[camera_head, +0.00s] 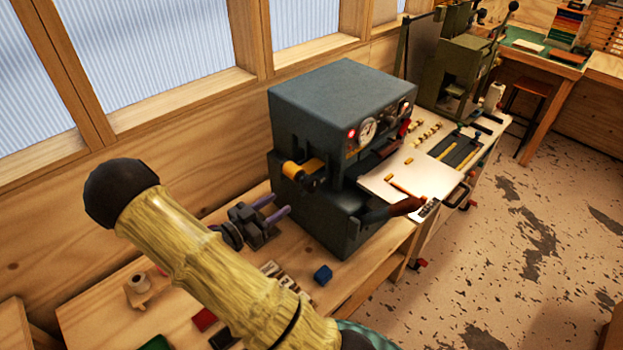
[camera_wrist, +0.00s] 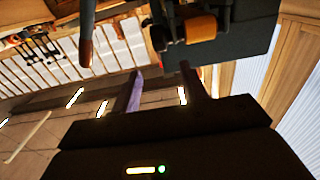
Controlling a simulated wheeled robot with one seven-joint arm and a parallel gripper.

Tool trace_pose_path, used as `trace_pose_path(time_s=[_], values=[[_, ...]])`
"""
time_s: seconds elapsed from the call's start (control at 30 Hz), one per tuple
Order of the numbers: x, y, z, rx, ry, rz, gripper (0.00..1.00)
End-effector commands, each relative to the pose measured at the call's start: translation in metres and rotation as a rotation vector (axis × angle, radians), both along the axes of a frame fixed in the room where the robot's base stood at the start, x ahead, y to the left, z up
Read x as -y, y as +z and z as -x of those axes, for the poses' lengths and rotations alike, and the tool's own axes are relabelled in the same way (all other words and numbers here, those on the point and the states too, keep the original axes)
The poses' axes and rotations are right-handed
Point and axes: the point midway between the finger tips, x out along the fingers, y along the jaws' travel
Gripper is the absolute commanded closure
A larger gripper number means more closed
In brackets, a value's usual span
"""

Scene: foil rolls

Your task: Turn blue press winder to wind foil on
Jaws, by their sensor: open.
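The blue-grey press (camera_head: 335,112) stands on the wooden bench. On its near left side is the winder, with a gold foil roll (camera_head: 313,168) and a black end piece (camera_head: 292,170). In the wrist view the gold roll (camera_wrist: 200,28) and the dark winder end (camera_wrist: 159,37) show at the top, ahead of my fingers. My gripper (camera_head: 279,203) is left of and a little below the winder, apart from it. Its two fingers, purplish in the head view, are spread with nothing between them; the wrist view shows the same gap (camera_wrist: 162,70).
A brown-handled lever (camera_head: 405,206) sticks out at the press's front, by a pale board (camera_head: 425,177). A green machine (camera_head: 465,75) stands behind. My arm covers the lower left.

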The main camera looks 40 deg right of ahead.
Motion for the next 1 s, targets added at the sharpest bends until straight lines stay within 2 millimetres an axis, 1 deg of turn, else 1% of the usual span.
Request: trace_pose_path(time_s=[0.03, 0.1, 0.6, 0.7, 0.8, 1.0], values=[[0.011, 0.004, 0.000, -0.003, -0.004, 0.002, 0.56], [0.023, 0.004, 0.000, -0.002, -0.004, 0.001, 0.56], [0.110, 0.004, -0.007, -0.002, -0.003, 0.000, 0.56], [0.123, 0.003, -0.009, -0.001, -0.002, 0.000, 0.56], [0.131, 0.002, -0.010, 0.000, 0.000, 0.000, 0.56], [0.134, 0.000, -0.010, 0.000, 0.001, -0.001, 0.56]])
